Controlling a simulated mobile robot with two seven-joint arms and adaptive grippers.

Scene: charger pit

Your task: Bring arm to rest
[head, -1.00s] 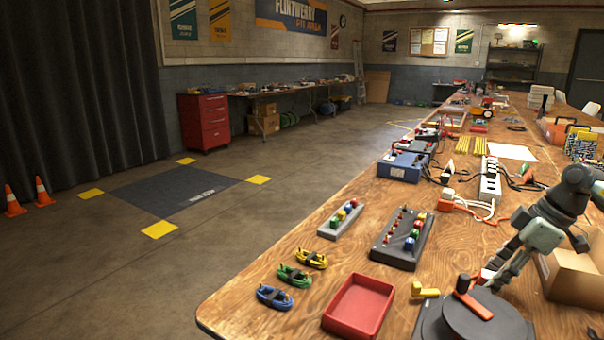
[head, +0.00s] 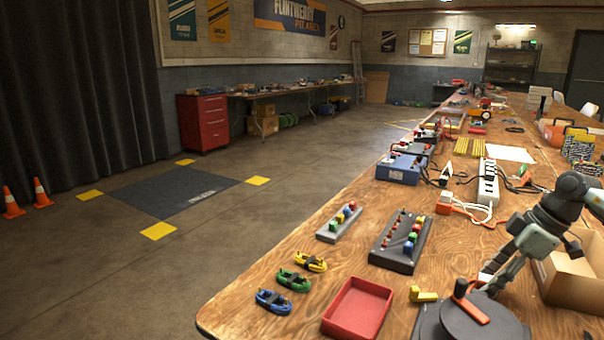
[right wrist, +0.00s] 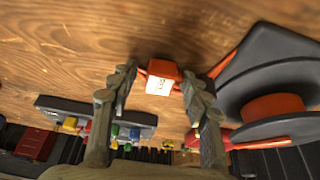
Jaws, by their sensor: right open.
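My right arm comes in from the right edge of the head view, and its gripper (head: 492,282) points down over the near right part of the wooden table. In the right wrist view the two fingers of this gripper (right wrist: 160,84) stand apart. An orange block with a white label (right wrist: 164,77) shows between the fingertips, and I see no finger closed on it. A dark round device (head: 470,322) with an orange lever lies just below the gripper in the head view; it also shows at the right of the wrist view (right wrist: 268,72). My left gripper is not in view.
Left of the gripper are a yellow piece (head: 423,295), a red tray (head: 357,308) and a black board with coloured plugs (head: 398,243). An open cardboard box (head: 575,275) stands close to its right. A white power strip (head: 488,182) lies farther back. The floor at left is open.

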